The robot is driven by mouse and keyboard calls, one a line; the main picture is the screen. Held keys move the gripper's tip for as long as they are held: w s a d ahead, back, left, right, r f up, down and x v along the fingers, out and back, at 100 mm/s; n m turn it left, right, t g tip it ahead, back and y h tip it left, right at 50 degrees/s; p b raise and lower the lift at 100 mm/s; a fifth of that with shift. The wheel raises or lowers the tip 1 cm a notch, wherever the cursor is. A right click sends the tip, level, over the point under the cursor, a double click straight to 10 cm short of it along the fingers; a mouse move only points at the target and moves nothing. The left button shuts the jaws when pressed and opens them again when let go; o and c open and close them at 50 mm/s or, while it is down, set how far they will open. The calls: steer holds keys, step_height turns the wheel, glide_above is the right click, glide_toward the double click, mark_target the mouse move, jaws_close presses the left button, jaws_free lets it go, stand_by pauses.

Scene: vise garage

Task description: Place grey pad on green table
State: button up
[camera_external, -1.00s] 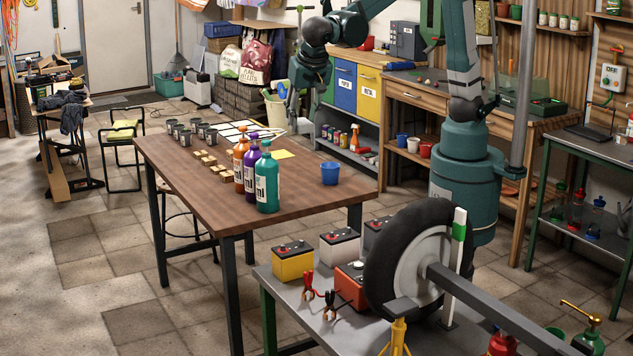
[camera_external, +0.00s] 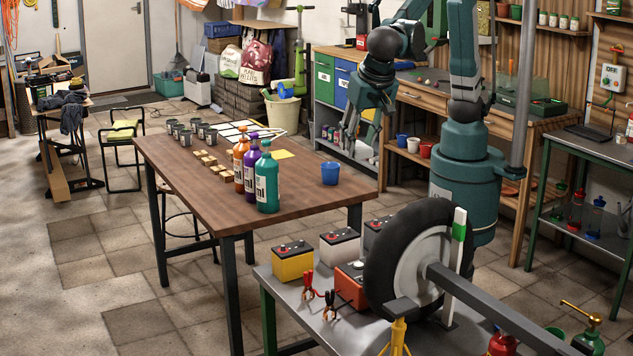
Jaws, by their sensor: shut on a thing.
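My gripper (camera_external: 362,138) hangs fingers down in the air, right of the wooden table's far edge and in front of the coloured cabinets. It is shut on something. A small grey shape shows by the fingertips, probably the grey pad, but it is too small and partly hidden to tell its outline. A table with a green frame (camera_external: 592,150) and a dark top stands at the right, apart from my gripper. The front bench (camera_external: 290,318) also has a green leg and a grey top. I cannot tell which is the green table.
The wooden table (camera_external: 190,165) holds several cans, wooden blocks, three bottles (camera_external: 267,185) and a blue cup (camera_external: 330,173). The front bench carries batteries (camera_external: 293,262) and a large wheel (camera_external: 405,262). A wooden workbench (camera_external: 440,95) stands behind my arm.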

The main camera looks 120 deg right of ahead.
steer(key=s+a, duration=0.7)
steer(key=a, duration=0.6)
steer(key=s+a, duration=0.6)
steer(key=a, duration=0.8)
steer(key=s+a+n, duration=0.1)
steer(key=s+a, duration=1.6)
steer(key=s, duration=0.2)
step_height(320, 180, down, 36)
steer(key=shift+s+a+r, duration=0.15)
steer(key=shift+s+a, duration=0.15)
steer(key=shift+s, duration=0.1)
steer(key=w+d+b, duration=0.1)
steer(key=w+d, duration=0.8)
steer(key=w, duration=0.1)
steer(key=shift+d, duration=0.15)
steer(key=w+d+b, duration=0.1)
steer(key=w+d, duration=0.2)
steer(key=shift+w+f, duration=0.1)
steer(key=shift+f, duration=0.2)
